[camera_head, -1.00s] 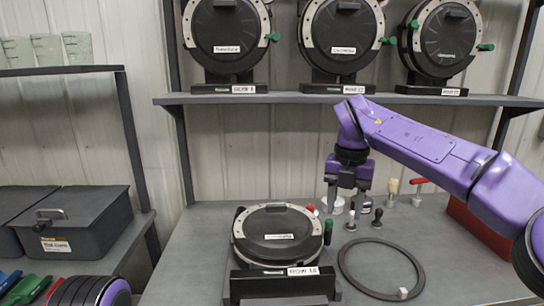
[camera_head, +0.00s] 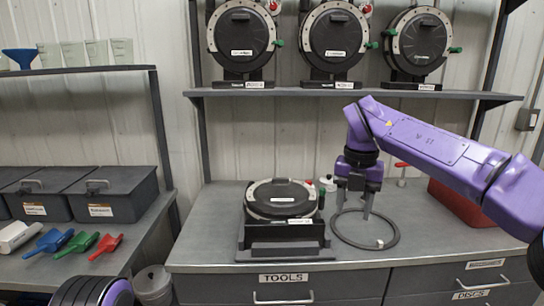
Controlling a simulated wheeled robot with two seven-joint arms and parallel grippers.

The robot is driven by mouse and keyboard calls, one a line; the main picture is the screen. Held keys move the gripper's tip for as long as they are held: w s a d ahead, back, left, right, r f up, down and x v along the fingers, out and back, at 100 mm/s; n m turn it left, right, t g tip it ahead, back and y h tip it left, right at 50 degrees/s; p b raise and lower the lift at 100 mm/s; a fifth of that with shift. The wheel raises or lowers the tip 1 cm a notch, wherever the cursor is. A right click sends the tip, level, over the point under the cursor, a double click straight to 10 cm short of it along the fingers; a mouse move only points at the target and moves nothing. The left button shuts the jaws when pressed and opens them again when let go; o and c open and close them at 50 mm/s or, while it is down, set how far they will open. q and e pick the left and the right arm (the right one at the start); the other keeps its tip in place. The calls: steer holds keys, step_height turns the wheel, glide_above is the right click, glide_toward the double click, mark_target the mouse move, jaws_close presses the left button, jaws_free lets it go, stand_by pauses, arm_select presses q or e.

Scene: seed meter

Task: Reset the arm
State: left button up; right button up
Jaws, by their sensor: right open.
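My right arm comes in from the right, and its gripper (camera_head: 354,208) points down with its two fingers apart and nothing between them. It appears over the left and back part of a dark ring (camera_head: 336,232) on the bench; I cannot tell how high above it. A black round seed meter (camera_head: 281,199) lies on a stand on the bench, left of the gripper and apart from it. Of my left arm only a purple and black link shows at the bottom left; the left gripper is out of view.
Several meters (camera_head: 240,38) stand on the upper shelf (camera_head: 300,92). A red box (camera_head: 462,204) is at the bench's right, behind my arm. Scoops (camera_head: 107,246) and dark bins (camera_head: 113,193) are on the left bench. Drawers (camera_head: 285,288) are below the bench.

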steer(key=w+d+f+n+t+h, duration=0.2)
steer(key=d+f+n+t+h, duration=0.15)
steer(key=f+n, duration=0.4)
steer(key=w+d+f+n+t+h, duration=0.25)
steer(key=f+n+t+h, duration=0.2)
steer(key=f, duration=0.55)
steer(key=s+a+f+n+t+y, duration=0.15)
steer(key=s+f+n, duration=0.25)
steer(key=f+n, duration=0.65)
steer(key=s+d+f+n+g+y, duration=0.3)
steer(key=s+f+n, duration=0.5)
steer(key=s+f, duration=0.9)
steer(key=s+d+f+n+g, duration=0.1)
steer(key=s+d+g, duration=0.1)
steer(key=s, duration=0.8)
steer(key=s+d+f+n+g, duration=0.1)
steer(key=s+d+f+n, duration=0.1)
steer(key=s, duration=0.8)
steer(key=shift+s+d+f+g, duration=0.3)
steer(key=shift+d+g, duration=0.05)
steer(key=shift+d, duration=0.05)
